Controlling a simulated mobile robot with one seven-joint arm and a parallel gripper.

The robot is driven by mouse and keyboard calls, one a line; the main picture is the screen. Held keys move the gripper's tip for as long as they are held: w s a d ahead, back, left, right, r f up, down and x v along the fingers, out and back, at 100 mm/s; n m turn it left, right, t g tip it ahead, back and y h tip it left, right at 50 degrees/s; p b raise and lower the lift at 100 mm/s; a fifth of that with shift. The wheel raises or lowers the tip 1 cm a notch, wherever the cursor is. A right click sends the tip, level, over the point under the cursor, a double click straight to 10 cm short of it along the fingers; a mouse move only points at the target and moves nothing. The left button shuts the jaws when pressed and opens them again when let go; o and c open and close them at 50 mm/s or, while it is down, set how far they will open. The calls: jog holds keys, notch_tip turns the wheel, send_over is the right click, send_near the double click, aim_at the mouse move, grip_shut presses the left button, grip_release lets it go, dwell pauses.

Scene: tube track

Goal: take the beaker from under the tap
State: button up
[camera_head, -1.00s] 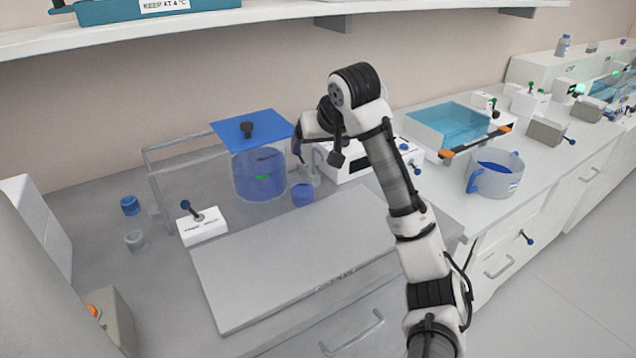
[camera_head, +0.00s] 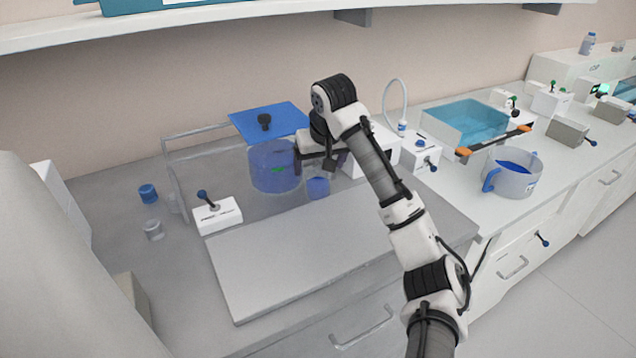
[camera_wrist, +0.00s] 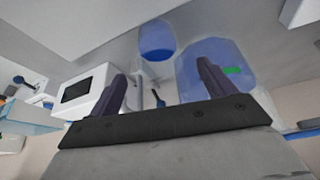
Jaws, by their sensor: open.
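The beaker (camera_head: 318,187) is a small clear cup with blue liquid, upright on the bench just in front of the blue tank (camera_head: 272,168). My gripper (camera_head: 320,163) is open and empty, above and slightly behind the beaker, beside the tank. In the wrist view the beaker (camera_wrist: 156,42) shows beyond and between my spread fingers (camera_wrist: 161,74), apart from them. The tank (camera_wrist: 212,66) with a green mark is beside it, partly behind one finger. The tap cannot be made out clearly; my gripper covers that area.
A white box with a dark screen (camera_wrist: 75,91) stands close on the gripper's other side. A white switch block (camera_head: 217,214) with a blue-tipped lever stands left of the beaker. A large grey board (camera_head: 330,245) lies in front.

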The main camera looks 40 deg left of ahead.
aim_at(318, 172)
jog(key=shift+p+x, duration=0.55)
jog(key=shift+x, duration=1.85)
jog(key=shift+d, duration=0.1)
jog(key=c, duration=1.1)
